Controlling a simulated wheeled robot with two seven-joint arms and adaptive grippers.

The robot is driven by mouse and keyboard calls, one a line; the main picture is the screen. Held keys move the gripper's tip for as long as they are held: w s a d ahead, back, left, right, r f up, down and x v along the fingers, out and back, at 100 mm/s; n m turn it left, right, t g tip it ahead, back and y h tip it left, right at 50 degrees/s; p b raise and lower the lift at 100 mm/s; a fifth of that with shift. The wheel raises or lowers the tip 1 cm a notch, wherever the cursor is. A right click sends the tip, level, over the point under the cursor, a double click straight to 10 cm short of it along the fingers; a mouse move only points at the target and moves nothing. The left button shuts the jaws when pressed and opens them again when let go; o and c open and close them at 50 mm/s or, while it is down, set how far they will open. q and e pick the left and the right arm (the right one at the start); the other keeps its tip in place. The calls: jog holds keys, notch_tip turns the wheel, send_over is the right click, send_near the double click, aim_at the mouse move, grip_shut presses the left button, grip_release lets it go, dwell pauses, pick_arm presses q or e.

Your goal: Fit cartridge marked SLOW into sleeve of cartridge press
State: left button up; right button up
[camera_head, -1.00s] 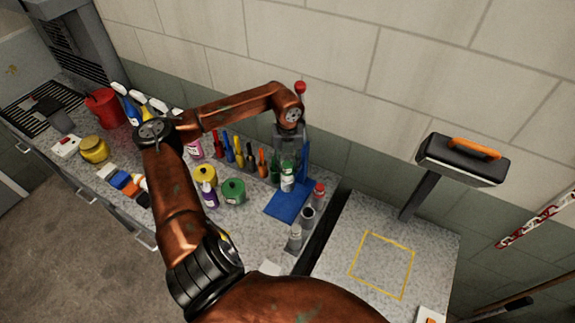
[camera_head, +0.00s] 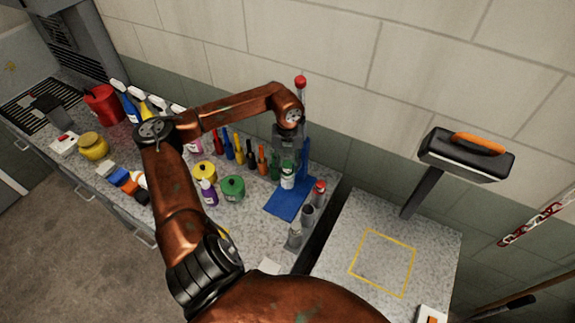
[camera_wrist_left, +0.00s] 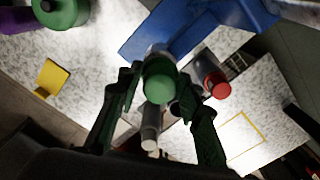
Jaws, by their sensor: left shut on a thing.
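My left gripper (camera_head: 288,150) points down and is shut on a green-capped cartridge (camera_head: 288,176) with a pale body. In the left wrist view the green cap (camera_wrist_left: 160,82) sits between the two fingers. No marking on it is readable. The cartridge is upright over or at the blue cartridge press (camera_head: 284,208), in front of its blue upright; a red knob (camera_head: 300,82) tops the lever. The sleeve is not clearly visible, so I cannot tell whether the cartridge touches it. A red-capped cartridge (camera_head: 319,191) stands right of the press. My right gripper is not in view.
Grey cylinders (camera_head: 307,215) stand near the counter's right edge, beside a dark gap. Left of the press are colored bottles, a green tin (camera_head: 232,188) and a yellow tin (camera_head: 205,172). A separate surface with a yellow square outline (camera_head: 383,262) is clear.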

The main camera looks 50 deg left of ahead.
pick_arm(q)
jog(key=shift+f+b, duration=0.65)
jog(key=shift+f, duration=0.35)
jog(key=o, duration=1.2)
jog(key=shift+o, duration=0.2)
jog(key=shift+r, duration=0.2)
jog(key=shift+r+p, duration=1.25)
jog(key=shift+r, duration=1.1)
